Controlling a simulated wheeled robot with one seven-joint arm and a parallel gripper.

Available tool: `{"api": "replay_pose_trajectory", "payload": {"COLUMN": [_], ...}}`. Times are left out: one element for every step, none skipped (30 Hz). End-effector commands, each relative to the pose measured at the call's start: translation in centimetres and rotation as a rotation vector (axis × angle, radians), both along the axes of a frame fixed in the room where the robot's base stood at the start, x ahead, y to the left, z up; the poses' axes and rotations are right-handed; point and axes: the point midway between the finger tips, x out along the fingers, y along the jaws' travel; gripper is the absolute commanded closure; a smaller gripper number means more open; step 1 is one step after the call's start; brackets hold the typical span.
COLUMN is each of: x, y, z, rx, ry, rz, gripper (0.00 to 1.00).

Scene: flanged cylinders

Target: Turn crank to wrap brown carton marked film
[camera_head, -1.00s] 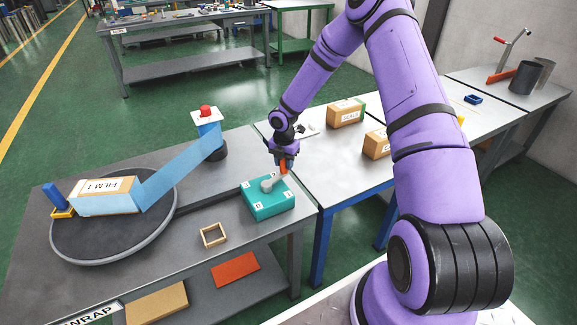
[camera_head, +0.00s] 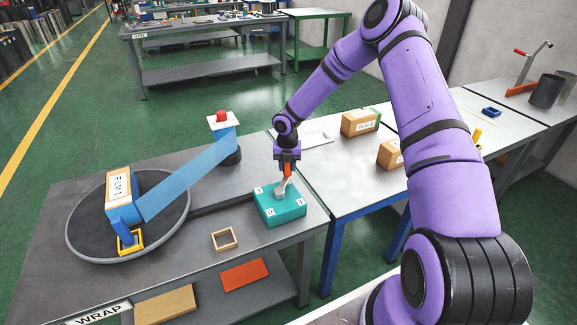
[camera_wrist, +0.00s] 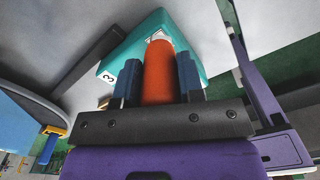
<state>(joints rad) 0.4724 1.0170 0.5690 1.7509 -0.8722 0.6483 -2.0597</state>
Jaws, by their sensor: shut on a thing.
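A blue upright in a yellow holder (camera_head: 130,240) stands beside the carton. The teal crank box (camera_head: 279,207) has numbered labels and a grey crank arm (camera_head: 282,188). My gripper (camera_head: 287,168) is shut on the orange crank handle (camera_head: 287,172) above the box. The wrist view shows the orange handle (camera_wrist: 158,72) between both fingers.
A small wooden frame (camera_head: 225,239) lies in front of the crank box. A lower shelf holds an orange sheet (camera_head: 245,274) and a brown board (camera_head: 165,305). Cartons (camera_head: 361,122) stand on the adjoining table at right.

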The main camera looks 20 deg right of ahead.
Motion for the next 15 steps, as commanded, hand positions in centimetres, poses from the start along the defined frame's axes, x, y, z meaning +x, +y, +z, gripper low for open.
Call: {"api": "replay_pose_trajectory", "payload": {"x": [-0.17,-0.18,-0.18,-0.19,-0.19,-0.2,-0.2,-0.2,-0.21,-0.2,-0.19,-0.17,-0.16,-0.15,-0.14], "y": [-0.05,-0.04,-0.05,-0.06,-0.06,-0.06,-0.07,-0.07,-0.06,-0.07,-0.06,-0.06,-0.05,-0.06,-0.05], "z": [-0.08,-0.09,-0.09,-0.1,-0.1,-0.1,-0.11,-0.11,-0.11,-0.11,-0.1,-0.1,-0.09,-0.08,-0.08], "rx": [-0.002,-0.002,-0.002,-0.002,-0.003,-0.003,-0.003,-0.003,-0.003,-0.002,-0.002,-0.002,-0.002,-0.001,-0.001], "ry": [0.005,0.005,0.005,0.005,0.006,0.006,0.006,0.006,0.006,0.005,0.005,0.005,0.004,0.004,0.004], "rz": [0.002,0.002,0.002,0.002,0.002,0.002,0.001,0.001,0.001,0.001,0.001,0.001,0.001,0.001,0.001], "gripper": [1.0,1.0,1.0,1.0,1.0,1.0,1.0,1.0,0.6,0.53,0.46,0.39,0.39,0.39,0.39]}}
